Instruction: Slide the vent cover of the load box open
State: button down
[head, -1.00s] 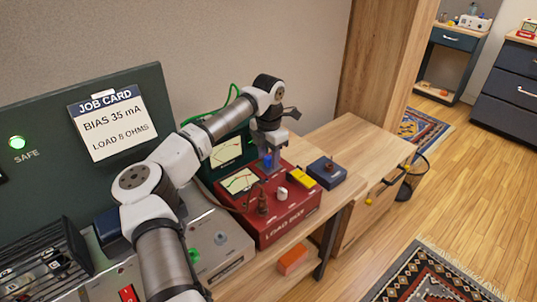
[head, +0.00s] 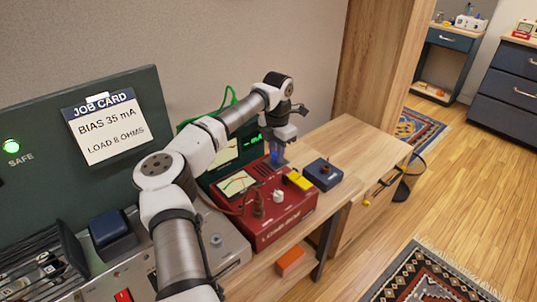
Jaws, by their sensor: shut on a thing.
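The load box (head: 285,228) is the red box on the bench, with a meter on its sloped face and a label on its front. A small blue upright piece (head: 277,158), apparently the vent cover's handle, stands at the back of its top. My gripper (head: 278,160) points down there and is shut on this blue piece. Dark vent slits (head: 259,170) seem to show just left of the gripper. The cover plate itself is too small and partly hidden to make out.
A yellow part (head: 299,181), a white knob (head: 278,196) and a brown post (head: 258,204) sit close by on the box top. A dark blue box (head: 322,174) stands to the right. Green-cased equipment (head: 222,153) stands behind.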

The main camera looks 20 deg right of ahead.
jog(key=shift+w+d, duration=0.2)
jog(key=shift+d, duration=0.35)
jog(key=shift+d+r, duration=0.1)
jog(key=shift+d, duration=0.05)
jog(key=c, duration=1.3)
grip_release()
jog(key=shift+d, duration=0.1)
jog(key=shift+w+r, duration=0.1)
jog(key=shift+r, duration=0.15)
notch_tip(320, 180, up, 13)
jog(key=shift+r+b, duration=0.15)
jog(key=shift+b, duration=0.9)
